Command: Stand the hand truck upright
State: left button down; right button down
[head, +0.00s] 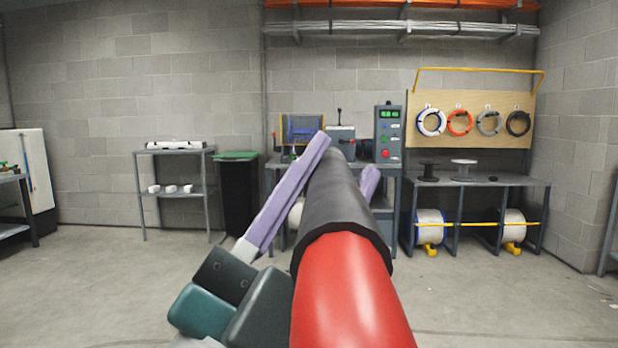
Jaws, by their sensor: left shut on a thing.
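The hand truck shows only as a thick red tube (350,300) with a black grip (338,205), very close to the camera. It runs from the bottom edge up toward the middle of the head view. My left gripper (347,157) has two pale purple fingers, one on each side of the black grip. It is shut on the grip, and its dark green body is at the lower left. The grip hides most of the right finger. The rest of the hand truck is out of view. My right gripper is not in view.
A workbench with a grey control box (389,133) stands behind the grip by the back wall. A black bin with a green lid (237,156) and a small shelf (174,151) stand left. A spool bench (512,181) stands right. Bare concrete floor (110,285) lies open at left and right.

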pick_arm(q)
jog(key=shift+s+d+f, duration=0.1)
jog(key=shift+s+d, duration=0.05)
jog(key=shift+d, duration=0.25)
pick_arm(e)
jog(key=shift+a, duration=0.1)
pick_arm(q)
jog(key=c, duration=0.9)
grip_release()
jog(key=shift+c, duration=0.2)
jog(key=o, duration=0.3)
jog(key=shift+d, duration=0.4)
jog(key=shift+o, duration=0.7)
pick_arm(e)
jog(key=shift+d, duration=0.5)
pick_arm(q)
jog(key=shift+a, duration=0.1)
